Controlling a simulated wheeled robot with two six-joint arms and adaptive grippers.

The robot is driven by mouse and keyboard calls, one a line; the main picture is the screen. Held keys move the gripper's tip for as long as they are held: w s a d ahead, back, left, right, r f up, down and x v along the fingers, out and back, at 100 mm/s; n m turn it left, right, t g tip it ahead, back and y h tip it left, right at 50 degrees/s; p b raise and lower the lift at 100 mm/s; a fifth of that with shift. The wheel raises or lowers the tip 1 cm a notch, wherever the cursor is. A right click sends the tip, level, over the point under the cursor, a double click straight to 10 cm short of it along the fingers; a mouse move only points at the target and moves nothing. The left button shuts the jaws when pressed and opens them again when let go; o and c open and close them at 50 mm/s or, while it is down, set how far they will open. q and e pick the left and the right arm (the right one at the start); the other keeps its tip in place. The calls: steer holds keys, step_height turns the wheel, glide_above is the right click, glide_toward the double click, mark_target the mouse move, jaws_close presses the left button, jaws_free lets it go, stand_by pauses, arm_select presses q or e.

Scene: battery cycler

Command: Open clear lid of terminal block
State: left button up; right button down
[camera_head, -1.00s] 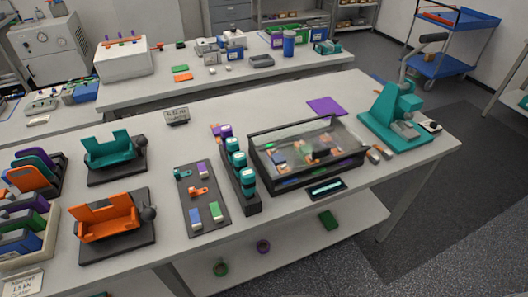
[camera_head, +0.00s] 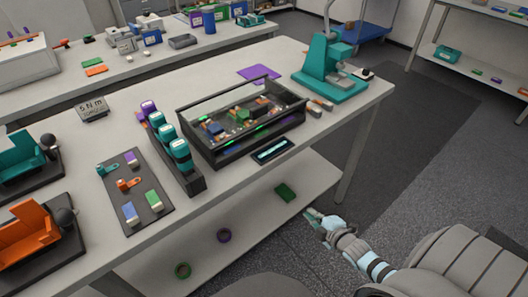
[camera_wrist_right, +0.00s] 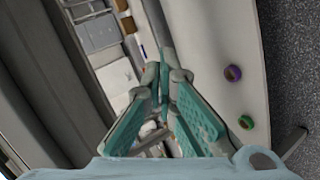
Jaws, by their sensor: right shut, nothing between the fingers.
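The black-framed box with clear panels (camera_head: 190,137) stands near the front edge of the table, with circuit parts and coloured pieces inside. It looks like the terminal block; I cannot tell how its clear lid sits. My right gripper (camera_head: 312,216) is below and in front of the tabletop, well apart from the box. In the right wrist view its teal fingers (camera_wrist_right: 163,78) are shut and empty. My left gripper is not in view.
A teal press (camera_head: 322,66) stands right of the box. A row of teal-capped units (camera_head: 172,150) and a dark tray (camera_head: 140,200) lie left. A lower shelf (camera_head: 255,205) holds a green block and rings. The floor at right is open.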

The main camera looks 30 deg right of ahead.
mark_target(272, 154)
steer(key=w+a+r+n+t+y, duration=0.2)
steer(key=r+n+t, duration=0.1)
steer(key=r+n, duration=0.5)
steer(key=w+a+r+n+t+y, duration=0.1)
steer(key=w+a+r+n+t, duration=0.2)
steer(key=r+n, duration=0.5)
steer(key=w+a+r+n+t+y, duration=0.2)
steer(key=r+n, duration=0.5)
steer(key=n, duration=0.1)
steer(key=shift+h, duration=0.3)
steer(key=b+x, duration=0.4)
steer(key=x, duration=0.2)
steer(key=shift+w+r+b, duration=0.1)
steer(key=shift+w+b, duration=0.25)
steer(key=shift+w, duration=0.05)
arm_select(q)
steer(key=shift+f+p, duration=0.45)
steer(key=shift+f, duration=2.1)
arm_select(e)
steer(key=shift+r+x, duration=0.2)
steer(key=shift+x, duration=1.25)
